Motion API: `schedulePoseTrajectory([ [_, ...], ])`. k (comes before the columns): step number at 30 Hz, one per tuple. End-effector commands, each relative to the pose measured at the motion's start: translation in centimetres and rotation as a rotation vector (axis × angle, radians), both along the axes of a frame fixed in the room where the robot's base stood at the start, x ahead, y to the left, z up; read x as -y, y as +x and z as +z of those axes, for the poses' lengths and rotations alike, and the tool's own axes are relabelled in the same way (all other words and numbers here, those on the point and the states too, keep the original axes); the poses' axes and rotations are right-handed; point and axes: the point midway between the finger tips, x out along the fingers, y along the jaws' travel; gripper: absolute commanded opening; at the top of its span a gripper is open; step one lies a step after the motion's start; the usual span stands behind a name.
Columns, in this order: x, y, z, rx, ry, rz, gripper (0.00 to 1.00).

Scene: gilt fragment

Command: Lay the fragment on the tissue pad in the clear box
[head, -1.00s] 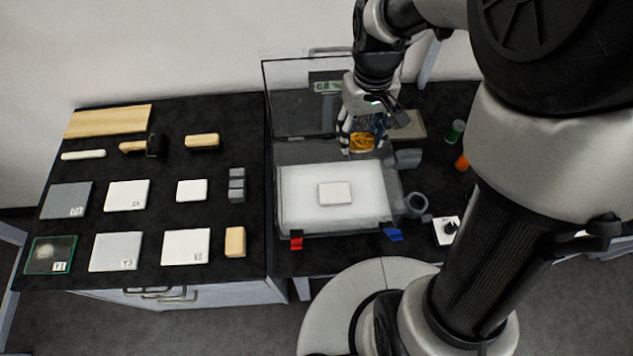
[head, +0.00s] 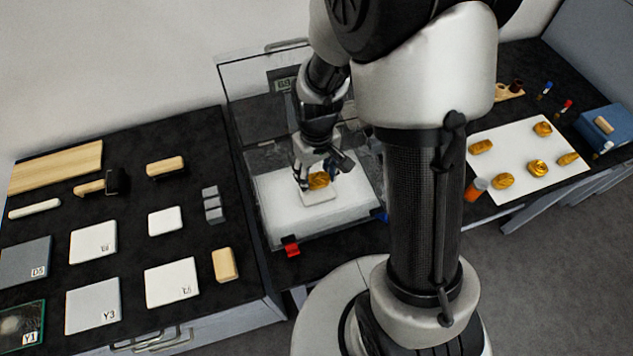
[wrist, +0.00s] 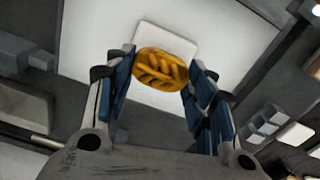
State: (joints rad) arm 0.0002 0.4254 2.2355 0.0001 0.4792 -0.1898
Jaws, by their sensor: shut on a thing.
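The gold fragment (head: 319,181) is oval with a ridged, swirled surface. My gripper (head: 311,177) is shut on it from both sides, and the hold also shows in the wrist view, where the fragment (wrist: 164,68) sits between the blue-padded fingers (wrist: 160,74). A small white rounded pad (head: 322,196) lies on the white floor of the large clear-walled box (head: 266,193). The fragment overlaps the pad in both views; I cannot tell whether they touch. In the wrist view the pad (wrist: 165,37) extends beyond the fragment. The box's tall clear back panel (head: 262,75) stands upright.
A white sheet (head: 520,143) on the right bears several other gold fragments. Several flat labelled cases lie on the left bench, among them a clear one marked Y1 (head: 22,328) with a pale round patch.

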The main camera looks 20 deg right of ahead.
Motion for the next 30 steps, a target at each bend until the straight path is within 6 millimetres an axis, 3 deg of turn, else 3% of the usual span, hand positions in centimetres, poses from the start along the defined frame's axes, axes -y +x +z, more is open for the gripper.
schedulePoseTrajectory([
  [6, 0.0, -0.1, -3.5, -0.004, 0.000, 0.000, 0.34],
  [18, 0.0, 0.0, -3.9, -0.001, 0.000, 0.000, 0.34],
  [19, 0.0, 0.0, -3.9, -0.001, 0.000, 0.000, 0.51],
  [27, 0.0, 0.0, -3.8, -0.001, 0.000, 0.000, 0.69],
  [30, 0.0, 0.0, -3.8, -0.001, 0.000, 0.000, 0.70],
])
